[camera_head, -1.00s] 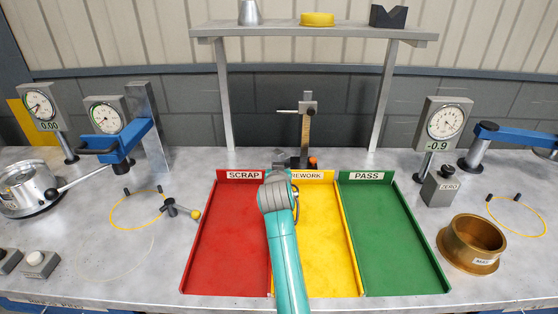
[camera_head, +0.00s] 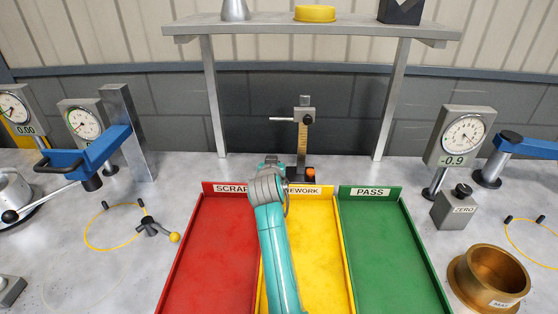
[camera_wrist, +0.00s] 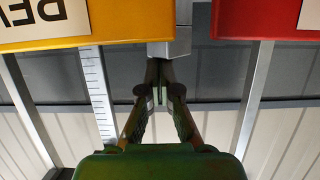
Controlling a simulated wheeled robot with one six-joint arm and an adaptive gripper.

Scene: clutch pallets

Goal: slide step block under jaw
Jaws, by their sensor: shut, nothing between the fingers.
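In the wrist view my gripper (camera_wrist: 165,78) is shut, its two fingertips together with nothing held between them. A light grey block-like part (camera_wrist: 178,42) shows just beyond the fingertips, between the yellow and red trays; I cannot tell if they touch or whether it is the step block. In the head view an upright gauge with a scaled column (camera_head: 303,140) and a grey slider (camera_head: 305,115) stands behind the trays; I cannot clearly make out its jaw. My wrist covers the space just left of its base and hides the fingertips there. An orange knob (camera_head: 310,172) sits at the base's right.
Red scrap (camera_head: 212,250), yellow rework (camera_head: 322,240) and green pass (camera_head: 388,245) trays lie in front of the gauge. A shelf (camera_head: 310,28) on posts stands over it. Dial gauges stand left (camera_head: 84,122) and right (camera_head: 464,132). A brass ring (camera_head: 488,278) is at right.

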